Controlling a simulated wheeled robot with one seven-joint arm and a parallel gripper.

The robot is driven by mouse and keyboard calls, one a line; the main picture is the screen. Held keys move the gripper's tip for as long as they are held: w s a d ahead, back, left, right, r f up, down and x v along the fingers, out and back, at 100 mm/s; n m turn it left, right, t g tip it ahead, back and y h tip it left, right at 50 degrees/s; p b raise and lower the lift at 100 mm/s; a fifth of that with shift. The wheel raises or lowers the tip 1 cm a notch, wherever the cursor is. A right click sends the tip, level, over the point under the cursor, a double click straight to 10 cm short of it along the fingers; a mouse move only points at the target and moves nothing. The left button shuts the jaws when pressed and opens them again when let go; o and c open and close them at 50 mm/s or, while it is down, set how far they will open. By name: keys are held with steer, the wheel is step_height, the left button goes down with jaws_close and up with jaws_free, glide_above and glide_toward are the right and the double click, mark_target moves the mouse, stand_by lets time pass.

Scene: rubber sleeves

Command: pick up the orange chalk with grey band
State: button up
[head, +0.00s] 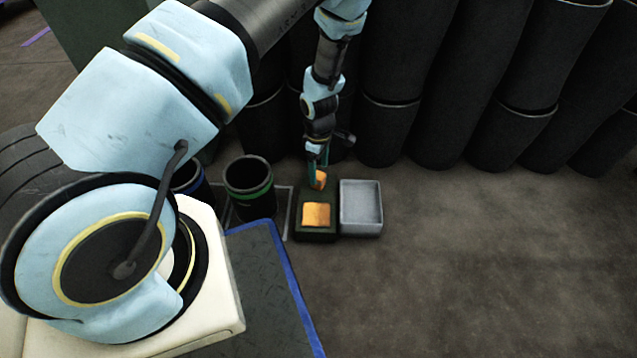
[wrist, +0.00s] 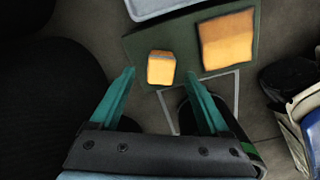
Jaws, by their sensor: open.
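The orange chalk with a grey band (wrist: 161,70) is a small block on a dark green surface; the grey band shows along its upper edge in the wrist view. In the head view the chalk (head: 320,181) is partly hidden by my gripper (head: 317,168). In the wrist view my gripper (wrist: 161,74) is open, one teal finger to each side of the chalk, with the chalk near the fingertips. I cannot tell whether either finger touches it. A larger, plain orange block (wrist: 227,42) lies on the same surface, right of the chalk in the wrist view.
A grey tray (head: 361,209) stands right beside the dark green stand (head: 316,236). A black bin with a green stripe (head: 248,187) stands to its left. Tall black rubber sleeves (head: 400,60) line the back. Bare floor (head: 480,270) lies open at the right.

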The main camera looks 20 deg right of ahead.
mark_target(318, 175)
step_height(318, 175, down, 5)
steer(key=shift+r+b, duration=0.2)
steer(key=shift+b, duration=1)
steer(key=shift+r, duration=0.1)
jaws_close()
